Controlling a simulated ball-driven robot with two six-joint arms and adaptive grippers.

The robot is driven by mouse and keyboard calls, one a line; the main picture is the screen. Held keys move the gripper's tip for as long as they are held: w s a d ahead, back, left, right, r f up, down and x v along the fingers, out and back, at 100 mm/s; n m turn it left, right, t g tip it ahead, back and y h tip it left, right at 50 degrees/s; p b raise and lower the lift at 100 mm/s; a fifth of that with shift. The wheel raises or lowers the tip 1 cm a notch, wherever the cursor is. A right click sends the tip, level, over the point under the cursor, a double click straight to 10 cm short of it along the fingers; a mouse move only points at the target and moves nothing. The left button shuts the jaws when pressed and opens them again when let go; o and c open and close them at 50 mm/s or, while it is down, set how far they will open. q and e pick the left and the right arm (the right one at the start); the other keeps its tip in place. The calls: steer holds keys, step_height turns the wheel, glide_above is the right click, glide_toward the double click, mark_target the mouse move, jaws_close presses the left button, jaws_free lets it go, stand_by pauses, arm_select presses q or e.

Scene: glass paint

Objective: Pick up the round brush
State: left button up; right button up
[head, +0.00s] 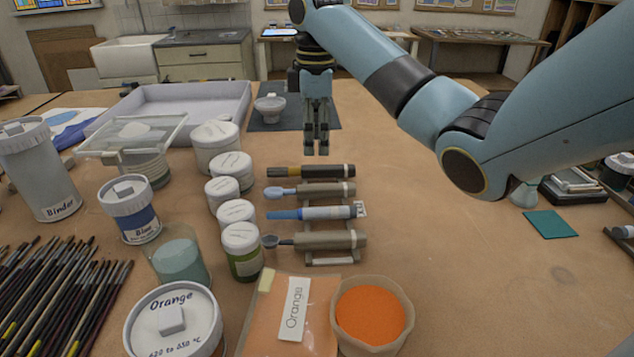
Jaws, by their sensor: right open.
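My right gripper (316,150) points straight down with its jaws open and nothing between them. It appears just behind the far end of a tool rack (333,261); its height above the table is hard to judge. Several thick-handled tools lie side by side across the rack. The farthest, a dark-handled tool with a brownish tip (310,171), looks most like the round brush, though its tip is too small to be sure. Nearer are a grey-handled tool with a pale blue end (312,190), a blue tool (315,212) and a small ladle-like tool (318,241). My left gripper is out of view.
Lidded jars (242,250) stand in a row left of the rack. Many thin brushes (60,300) lie at the lower left. An orange powder bowl (371,312) and a packet (290,318) are in front.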

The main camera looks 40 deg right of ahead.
mark_target(316, 166)
steer(key=shift+w+d+f, duration=0.1)
steer(key=shift+d+f, duration=0.05)
steer(key=shift+f, duration=3.05)
jaws_close()
